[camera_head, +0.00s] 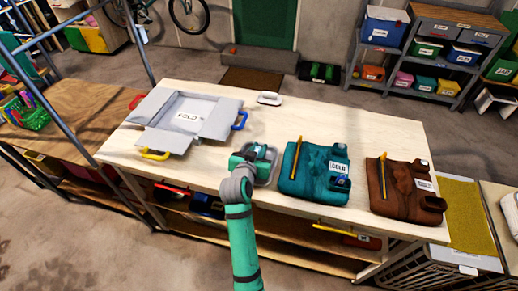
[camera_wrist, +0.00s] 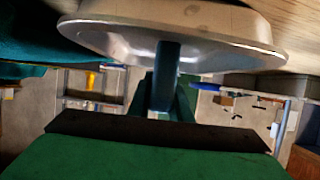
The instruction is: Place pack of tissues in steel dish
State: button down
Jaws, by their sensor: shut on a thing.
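The steel dish (camera_head: 272,176) stands on the wooden table near its front edge. My gripper (camera_head: 254,157) is over the dish, with its fingers reaching down to it. The dish's metal wall and rim also show large across the top of the wrist view (camera_wrist: 110,38). The fingers (camera_wrist: 166,75) overlap the rim in that view. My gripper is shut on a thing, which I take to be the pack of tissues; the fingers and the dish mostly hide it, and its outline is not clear.
A teal folded item (camera_head: 312,180) lies close right of the dish, with a brown one (camera_head: 400,197) further right. A grey folding board (camera_head: 160,110) lies at the left. A white-handled item (camera_head: 269,98) lies at the back. The table's back right is clear.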

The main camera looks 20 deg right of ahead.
jog(key=shift+f, duration=0.15)
jog(key=c, duration=1.6)
grip_release()
jog(key=shift+s+a+r, duration=0.1)
jog(key=shift+r, duration=0.15)
jog(key=v, duration=1.1)
jog(key=shift+s+a+r, duration=0.15)
jog(key=shift+s+a, duration=0.05)
jog(key=shift+s, duration=0.15)
